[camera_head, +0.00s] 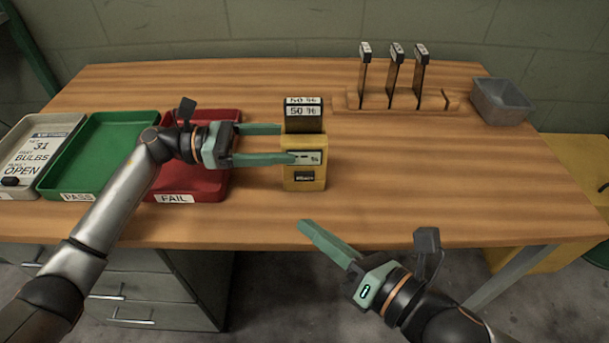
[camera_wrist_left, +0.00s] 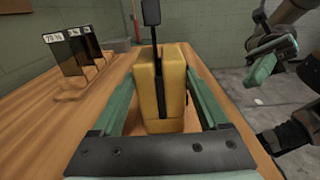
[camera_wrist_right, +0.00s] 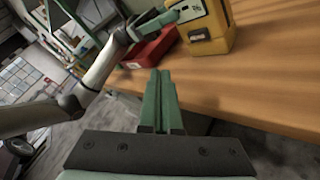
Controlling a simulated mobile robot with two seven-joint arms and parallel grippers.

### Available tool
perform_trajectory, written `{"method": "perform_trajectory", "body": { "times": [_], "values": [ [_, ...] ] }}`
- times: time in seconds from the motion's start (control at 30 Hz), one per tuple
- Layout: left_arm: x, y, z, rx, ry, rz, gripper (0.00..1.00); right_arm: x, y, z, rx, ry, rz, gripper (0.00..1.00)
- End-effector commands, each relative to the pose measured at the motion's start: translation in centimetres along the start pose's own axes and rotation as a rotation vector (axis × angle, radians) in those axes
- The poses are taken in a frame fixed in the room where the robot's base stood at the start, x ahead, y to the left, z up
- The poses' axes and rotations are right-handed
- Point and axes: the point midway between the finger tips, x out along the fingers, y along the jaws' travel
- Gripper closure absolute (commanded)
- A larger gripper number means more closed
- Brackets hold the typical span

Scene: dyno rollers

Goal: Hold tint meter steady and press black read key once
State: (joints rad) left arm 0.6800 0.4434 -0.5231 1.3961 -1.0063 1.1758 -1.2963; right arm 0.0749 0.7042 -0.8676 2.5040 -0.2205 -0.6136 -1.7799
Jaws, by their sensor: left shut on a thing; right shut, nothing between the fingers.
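The yellow tint meter (camera_head: 303,175) stands upright on the wooden table, with a dark sample marked 50 % (camera_head: 303,115) in its top. Its front has a small display (camera_head: 308,158) and a black read key (camera_head: 304,178). My left gripper (camera_head: 283,144) is shut on the meter's body from the left. In the left wrist view the meter (camera_wrist_left: 160,85) sits between the two green fingers. In the right wrist view the meter (camera_wrist_right: 207,30) is at the upper right.
A red FAIL tray (camera_head: 190,184), a green PASS tray (camera_head: 95,160) and a BULBS sheet (camera_head: 40,150) lie at the left. A wooden rack (camera_head: 380,102) with 3 upright dark samples and a grey bin (camera_head: 502,100) stand at the back right. The table right of the meter is clear.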

Motion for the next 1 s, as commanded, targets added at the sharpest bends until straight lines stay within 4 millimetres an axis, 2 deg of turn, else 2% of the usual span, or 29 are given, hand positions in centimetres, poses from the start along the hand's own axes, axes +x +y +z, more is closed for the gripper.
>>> {"method": "perform_trajectory", "body": {
  "times": [0.03,0.13,0.57,1.0],
  "values": [
    [0.0,0.0,0.0,0.0,0.0,0.001,0.58,-0.4,0.4,-1.0,-0.006,0.028,0.008,1.0],
    [0.0,0.0,0.0,0.0,0.0,0.001,0.58,-0.6,0.4,-1.7,-0.018,0.05,0.009,1.0],
    [0.0,0.0,0.0,-0.001,0.0,0.001,0.58,-0.3,0.2,-1.6,-0.02,0.051,0.01,1.0],
    [0.0,0.0,0.0,-0.001,0.0,0.0,0.58,3.9,-2.7,1.4,-0.023,0.045,0.006,1.0]
  ]
}}
